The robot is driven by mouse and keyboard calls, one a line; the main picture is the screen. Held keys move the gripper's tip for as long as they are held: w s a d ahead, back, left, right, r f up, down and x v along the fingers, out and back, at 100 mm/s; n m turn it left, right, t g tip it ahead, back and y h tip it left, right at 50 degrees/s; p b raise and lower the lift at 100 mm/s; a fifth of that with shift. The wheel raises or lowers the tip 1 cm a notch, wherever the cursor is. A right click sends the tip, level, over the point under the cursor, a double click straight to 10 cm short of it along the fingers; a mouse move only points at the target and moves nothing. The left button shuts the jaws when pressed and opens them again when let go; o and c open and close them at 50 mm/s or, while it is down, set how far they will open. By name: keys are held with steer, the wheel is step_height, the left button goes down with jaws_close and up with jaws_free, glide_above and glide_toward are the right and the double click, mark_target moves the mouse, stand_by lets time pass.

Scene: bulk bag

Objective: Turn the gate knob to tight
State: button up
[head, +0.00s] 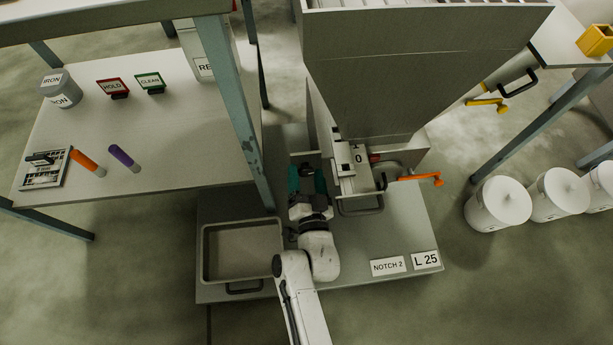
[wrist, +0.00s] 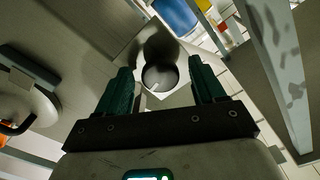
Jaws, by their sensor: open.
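A round grey knob (wrist: 160,78) with a light pointer mark on its face shows in the wrist view, on a pale plate. My gripper (wrist: 160,88) is open, with one teal finger on each side of the knob. The fingers look apart from it; how far the knob lies beyond the tips I cannot tell. In the head view my gripper (head: 308,178) is at the left side of the hopper's outlet, and the knob is hidden there. The pointer's scale is not readable.
The hopper (head: 410,90) stands above the outlet, with an orange handle (head: 420,179) on its right. A metal tray (head: 240,283) lies on the base plate at left. A blue-grey post (head: 232,100) stands close to my gripper's left. White drums (head: 498,204) stand at right.

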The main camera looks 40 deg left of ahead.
steer(key=shift+c, duration=0.5)
steer(key=c, duration=1)
steer(key=shift+o, duration=0.2)
steer(key=shift+m, duration=0.4)
steer(key=m+b, duration=0.1)
steer(key=m, duration=0.2)
steer(key=shift+f, duration=0.1)
steer(key=m+b, duration=0.1)
steer(key=m, duration=0.4)
steer(key=shift+b, duration=0.35)
steer(key=m, duration=0.5)
steer(key=shift+b, duration=0.4)
steer(key=m, duration=0.4)
steer(key=shift+m, duration=0.3)
